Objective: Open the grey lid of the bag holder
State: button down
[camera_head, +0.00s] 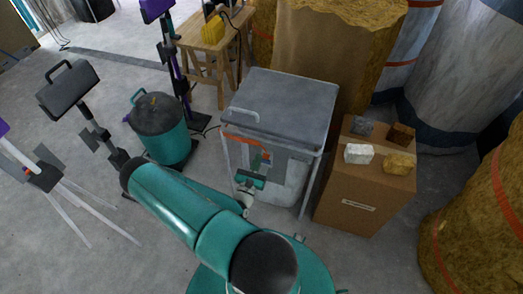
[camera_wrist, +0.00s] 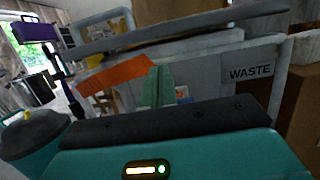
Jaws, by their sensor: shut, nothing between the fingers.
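The bag holder (camera_head: 290,183) stands on a light frame with a pale bag and a grey lid (camera_head: 285,100) on top. The lid looks flat and down in the head view, with a light handle (camera_head: 243,115) near its front left. My gripper (camera_head: 264,158) is at the holder's front, below the lid's front edge. Its green fingers (camera_wrist: 157,85) are together, empty and upright in the wrist view. Whether they touch the holder I cannot tell.
An orange strip (camera_head: 240,143) and a WASTE label (camera_wrist: 250,72) mark the holder's front. A cardboard box (camera_head: 365,200) with several small blocks stands to the right. A teal vacuum (camera_head: 162,130) stands to the left, with tripods beyond. Insulation rolls (camera_head: 335,55) are behind.

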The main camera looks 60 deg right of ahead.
jog(key=x, duration=0.9)
jog(key=shift+w+d+r, duration=0.1)
jog(key=shift+r, duration=0.1)
